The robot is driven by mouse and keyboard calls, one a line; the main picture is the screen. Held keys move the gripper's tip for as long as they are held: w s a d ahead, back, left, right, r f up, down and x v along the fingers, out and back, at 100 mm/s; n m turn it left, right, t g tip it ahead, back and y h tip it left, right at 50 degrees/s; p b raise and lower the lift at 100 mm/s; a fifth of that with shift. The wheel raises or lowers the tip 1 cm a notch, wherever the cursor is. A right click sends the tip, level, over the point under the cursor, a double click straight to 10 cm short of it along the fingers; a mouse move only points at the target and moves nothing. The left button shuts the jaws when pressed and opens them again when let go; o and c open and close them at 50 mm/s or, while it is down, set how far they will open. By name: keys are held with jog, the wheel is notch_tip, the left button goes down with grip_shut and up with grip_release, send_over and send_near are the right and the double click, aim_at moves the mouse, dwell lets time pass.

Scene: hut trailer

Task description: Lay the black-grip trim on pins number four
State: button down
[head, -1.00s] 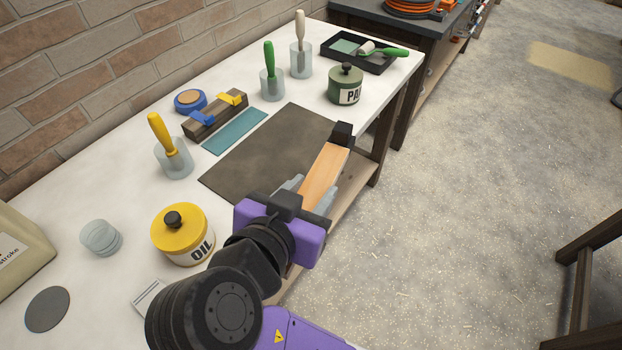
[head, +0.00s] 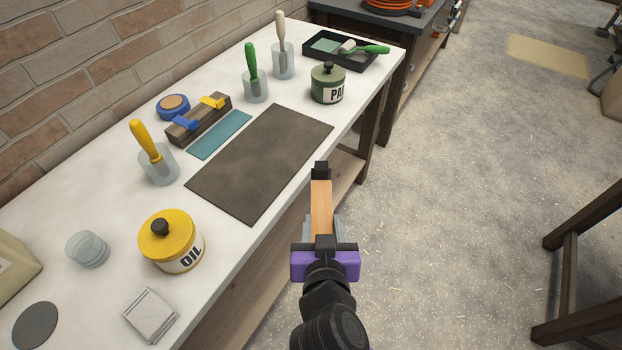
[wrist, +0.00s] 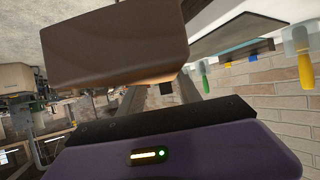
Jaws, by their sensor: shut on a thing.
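The black-grip trim (head: 321,207) is a light wooden strip with a black block at its far end and black at its near end. My purple-bodied gripper (head: 323,230) is shut on it near its near end. The trim points away from me, beside the bench's front edge and over the floor side. In the wrist view the held trim (wrist: 115,45) is a large brown shape filling the upper left. No numbered pins can be made out in either view.
The white bench (head: 90,205) at left carries a dark mat (head: 262,160), a yellow oil tin (head: 170,240), a green paint tin (head: 328,85), handled tools in glass cups and a black tray (head: 318,50). A dark wooden stand (head: 580,240) is at right. The floor between is clear.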

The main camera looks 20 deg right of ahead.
jog(key=d+f+n+y, duration=0.2)
jog(key=f, duration=0.5)
jog(key=d+f+n+t+y, duration=0.1)
jog(key=d+f+n+y, duration=0.1)
jog(key=f, duration=0.6)
jog(key=shift+d+n+y, duration=0.3)
jog(key=shift+d+y, duration=0.05)
jog(key=shift+y, duration=0.05)
jog(key=shift+w, duration=0.1)
